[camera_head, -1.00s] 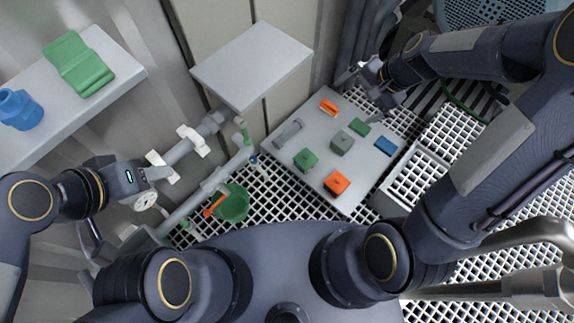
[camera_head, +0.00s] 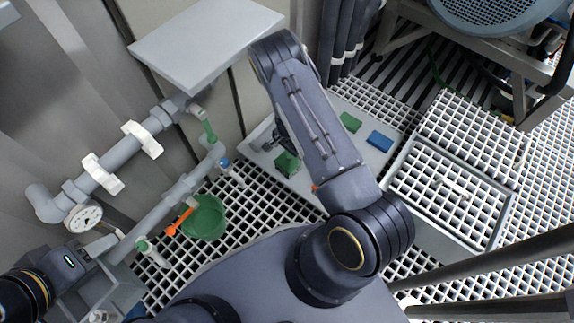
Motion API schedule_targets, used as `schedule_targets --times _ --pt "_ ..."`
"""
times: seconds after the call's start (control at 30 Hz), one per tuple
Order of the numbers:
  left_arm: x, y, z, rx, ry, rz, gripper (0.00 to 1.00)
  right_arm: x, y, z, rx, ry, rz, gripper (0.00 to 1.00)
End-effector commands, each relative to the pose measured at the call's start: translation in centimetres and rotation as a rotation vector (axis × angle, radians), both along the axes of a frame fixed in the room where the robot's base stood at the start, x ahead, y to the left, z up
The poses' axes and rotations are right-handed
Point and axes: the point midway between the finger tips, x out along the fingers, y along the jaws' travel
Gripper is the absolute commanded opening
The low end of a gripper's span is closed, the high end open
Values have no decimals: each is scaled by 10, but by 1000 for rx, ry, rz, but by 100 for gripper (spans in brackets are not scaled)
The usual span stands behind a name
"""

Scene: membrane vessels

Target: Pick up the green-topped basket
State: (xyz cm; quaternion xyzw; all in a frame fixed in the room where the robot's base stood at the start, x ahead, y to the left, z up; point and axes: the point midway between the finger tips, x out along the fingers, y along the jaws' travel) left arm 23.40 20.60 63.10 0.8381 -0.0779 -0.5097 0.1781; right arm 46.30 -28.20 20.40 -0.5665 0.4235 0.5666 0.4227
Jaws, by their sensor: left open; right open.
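A small green block with a raised top (camera_head: 287,164), which I take to be the green-topped basket, sits on the pale board (camera_head: 345,103). My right arm crosses over the board and hides much of it. My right gripper (camera_head: 281,138) is open, low beside the green block and partly hidden under my own arm; whether it touches the block I cannot tell. My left gripper (camera_head: 103,246) is open and empty at the lower left, near the pipework.
A flat green piece (camera_head: 350,122) and a blue piece (camera_head: 379,141) lie on the board. A green bowl (camera_head: 203,218) stands left on the grating. Pipes with a gauge (camera_head: 84,216) run along the left. A grid-bottomed tray (camera_head: 405,165) lies right. A grey ledge (camera_head: 205,40) overhangs behind.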

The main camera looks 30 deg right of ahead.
Motion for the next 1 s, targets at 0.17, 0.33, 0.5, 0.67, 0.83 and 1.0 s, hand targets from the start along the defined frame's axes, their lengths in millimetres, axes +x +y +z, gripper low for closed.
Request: schedule_targets --times 0.17,0.33,0.5,0.67,0.83,1.0 --pt "0 0 -16 0 0 0 49 -6 2 -23 0 0 -1 100" --pt "0 0 -30 0 0 0 49 -9 3 -48 1 0 1 100" --pt "0 0 -29 0 0 0 49 -8 3 -50 1 -2 1 100" --pt "0 0 -29 0 0 0 49 -8 3 -49 2 -2 1 92" --pt "0 0 -29 0 0 0 49 -8 3 -49 1 -1 1 70" --pt "0 0 -29 0 0 0 49 -8 3 -49 1 -1 1 48"
